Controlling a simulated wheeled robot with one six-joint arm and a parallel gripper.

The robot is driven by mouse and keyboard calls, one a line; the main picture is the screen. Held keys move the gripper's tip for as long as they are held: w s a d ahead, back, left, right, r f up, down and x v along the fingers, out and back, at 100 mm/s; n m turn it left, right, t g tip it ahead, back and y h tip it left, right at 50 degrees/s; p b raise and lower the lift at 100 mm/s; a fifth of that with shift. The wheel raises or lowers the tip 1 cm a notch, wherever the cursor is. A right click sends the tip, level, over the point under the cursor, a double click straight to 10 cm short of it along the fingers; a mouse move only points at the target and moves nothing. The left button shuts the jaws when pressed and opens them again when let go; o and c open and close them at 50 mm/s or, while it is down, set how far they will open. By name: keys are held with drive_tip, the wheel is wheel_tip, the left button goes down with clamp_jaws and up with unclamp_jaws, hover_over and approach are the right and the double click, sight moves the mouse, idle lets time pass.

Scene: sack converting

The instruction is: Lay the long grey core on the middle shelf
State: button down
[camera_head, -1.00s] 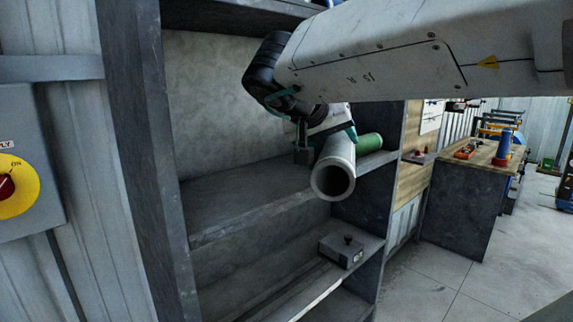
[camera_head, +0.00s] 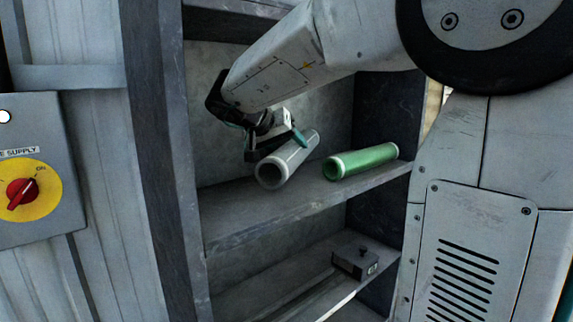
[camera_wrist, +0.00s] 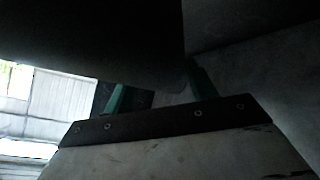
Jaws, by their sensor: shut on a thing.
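The long grey core (camera_head: 283,163) is a hollow tube, its open end toward me and its far end toward the back of the shelf. My gripper (camera_head: 276,146) is shut on it from above. The core is inside the shelving, over the left part of the middle shelf (camera_head: 255,212). I cannot tell whether its underside touches the shelf. In the wrist view, a dark rounded shape, probably the core (camera_wrist: 90,40), fills the upper left, with the teal fingers of my gripper (camera_wrist: 158,92) partly hidden behind it.
A green core (camera_head: 362,160) lies on the same shelf, to the right of the grey one, with a small gap. A dark box (camera_head: 354,262) with a knob sits on the shelf below. A shelf upright (camera_head: 165,150) and a switch panel (camera_head: 30,220) stand to the left.

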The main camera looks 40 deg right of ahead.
sight(272, 172)
wheel_tip(272, 172, down, 4)
drive_tip(key=shift+w+f, duration=0.1)
drive_tip(key=shift+f, duration=0.05)
drive_tip(key=shift+w+f, duration=0.1)
drive_tip(key=shift+f, duration=0.1)
drive_tip(key=shift+c, duration=2.3)
unclamp_jaws()
drive_tip(key=shift+f, duration=0.1)
drive_tip(key=v, duration=0.7)
drive_tip(key=shift+a+r, duration=0.2)
drive_tip(key=shift+r, duration=0.05)
drive_tip(key=shift+d, duration=0.1)
